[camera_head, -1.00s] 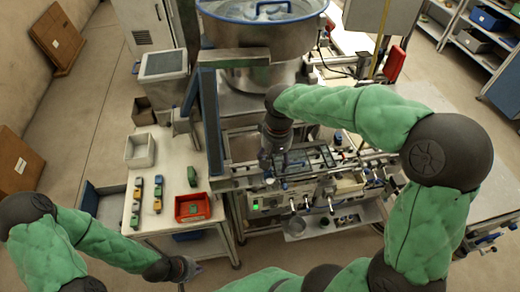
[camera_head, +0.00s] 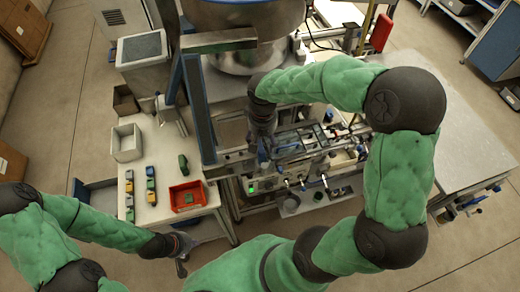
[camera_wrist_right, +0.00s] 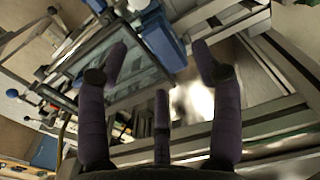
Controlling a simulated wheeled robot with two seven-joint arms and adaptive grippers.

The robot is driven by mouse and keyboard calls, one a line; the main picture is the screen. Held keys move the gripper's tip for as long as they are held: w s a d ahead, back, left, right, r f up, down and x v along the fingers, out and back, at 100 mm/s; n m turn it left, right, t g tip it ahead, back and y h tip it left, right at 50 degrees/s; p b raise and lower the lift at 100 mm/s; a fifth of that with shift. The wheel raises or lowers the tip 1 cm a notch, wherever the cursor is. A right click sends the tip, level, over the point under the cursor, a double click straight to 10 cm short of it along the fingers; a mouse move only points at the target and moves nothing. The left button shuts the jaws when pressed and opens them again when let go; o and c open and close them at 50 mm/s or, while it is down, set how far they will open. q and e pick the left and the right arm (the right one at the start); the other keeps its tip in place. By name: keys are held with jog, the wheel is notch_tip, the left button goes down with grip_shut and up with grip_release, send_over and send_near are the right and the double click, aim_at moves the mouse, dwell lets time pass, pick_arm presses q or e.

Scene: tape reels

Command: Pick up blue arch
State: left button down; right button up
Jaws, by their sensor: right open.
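My right gripper (camera_head: 263,150) hangs over the machine bench in the head view, fingers downward. In the right wrist view it (camera_wrist_right: 160,75) is open, with dark fingers spread apart and nothing between them. A blue piece (camera_wrist_right: 163,42) shows beyond and between the fingertips in that view, apart from them. I cannot tell whether it is the blue arch. My left gripper (camera_head: 182,250) is low near the front of the white side table, apart from the parts there; its fingers are too small to read.
The white side table (camera_head: 150,213) carries a red tray (camera_head: 188,196), a grey bin (camera_head: 126,143) and several small coloured blocks (camera_head: 150,185). A clear panel (camera_wrist_right: 120,75) and metal rails surround the right gripper. A large steel bowl (camera_head: 240,20) stands behind.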

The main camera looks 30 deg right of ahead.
aim_at(262, 146)
jog(key=f, duration=0.3)
jog(key=shift+w+f, duration=0.15)
jog(key=shift+w, duration=0.05)
jog(key=shift+s, duration=0.1)
jog(key=c, duration=1.3)
jog(key=shift+o, duration=0.2)
